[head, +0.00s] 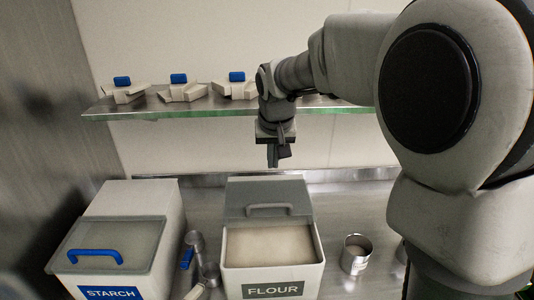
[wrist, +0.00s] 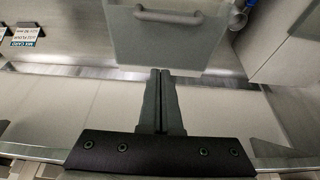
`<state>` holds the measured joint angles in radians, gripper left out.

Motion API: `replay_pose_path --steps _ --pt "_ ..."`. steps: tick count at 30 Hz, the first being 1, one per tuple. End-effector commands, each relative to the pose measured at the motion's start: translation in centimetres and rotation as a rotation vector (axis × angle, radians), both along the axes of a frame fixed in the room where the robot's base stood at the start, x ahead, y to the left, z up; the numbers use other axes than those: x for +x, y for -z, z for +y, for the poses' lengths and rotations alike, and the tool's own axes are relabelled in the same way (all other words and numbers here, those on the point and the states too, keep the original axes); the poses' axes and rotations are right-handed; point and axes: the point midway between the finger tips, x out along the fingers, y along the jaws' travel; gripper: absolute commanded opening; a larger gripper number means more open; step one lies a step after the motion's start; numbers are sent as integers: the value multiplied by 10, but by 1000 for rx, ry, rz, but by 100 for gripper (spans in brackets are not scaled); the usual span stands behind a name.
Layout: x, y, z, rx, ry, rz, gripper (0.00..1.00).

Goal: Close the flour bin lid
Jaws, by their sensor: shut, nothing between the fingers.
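The starch bin (head: 165,200) with a blue-handled lid (head: 120,238) stands to the left. A metal cup (head: 356,254) stands to the right. A glass-edged shelf (head: 150,110) with several blue-topped white parts (head: 179,90) is behind.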

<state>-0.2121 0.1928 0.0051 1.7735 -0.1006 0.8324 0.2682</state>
Motion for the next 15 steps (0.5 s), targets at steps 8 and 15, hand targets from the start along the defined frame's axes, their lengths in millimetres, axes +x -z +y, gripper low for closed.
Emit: replay_pose_path --steps 8,15 --pt "12 33 1 -1 0 6 0" --pt "29 82 0 -1 0 6 0"
